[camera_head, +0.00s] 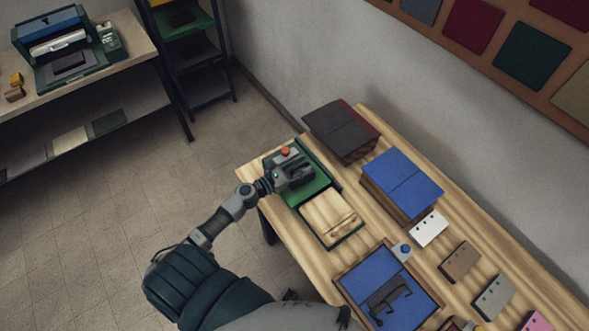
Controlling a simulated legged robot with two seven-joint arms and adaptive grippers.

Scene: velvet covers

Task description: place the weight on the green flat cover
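The green flat cover (314,186) lies at the far left end of the wooden table. My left gripper (291,170) is low over it, with its arm coming in from the lower left. A small orange-topped grey piece (286,151) shows at the gripper's far side, over the cover; it may be the weight, but I cannot tell whether the fingers hold it. The gripper hides part of the cover and its own finger gap. A small grey block with a blue knob (402,250) stands farther right, near the blue-lined tray. My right gripper is not in view.
A wooden block (330,215) sits close to the green cover. Dark covers (341,129) and blue covers (403,181) are stacked behind. The blue-lined tray (356,283) holds a dark tool (388,299). Several small cards lie at right; a wall stands behind the table.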

